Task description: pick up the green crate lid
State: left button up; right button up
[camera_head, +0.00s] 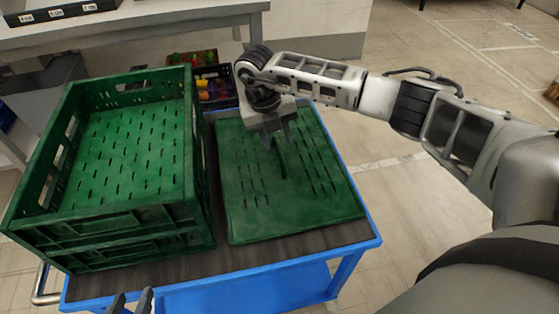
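The green crate lid (315,205) lies flat on the right part of the blue cart's dark top, with slots and a raised handle (282,162) near its middle. My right gripper (277,141) is above the lid, pointing down, with its fingers apart near the handle's far end. I cannot tell whether they touch it. My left gripper (131,304) shows only its fingertips at the bottom edge, apart and empty, in front of the cart.
A green crate (190,215) stands on the cart (345,270) left of the lid, its inside empty. A dark crate (229,82) with colourful items is behind the cart. A grey table (130,22) is at the back left. Open floor is to the right.

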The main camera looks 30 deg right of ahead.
aim_at(278, 149)
jog(key=f, duration=0.3)
jog(key=shift+w+d+f, duration=0.1)
jog(key=shift+d+f, duration=0.15)
jog(key=shift+f, duration=0.1)
grip_shut()
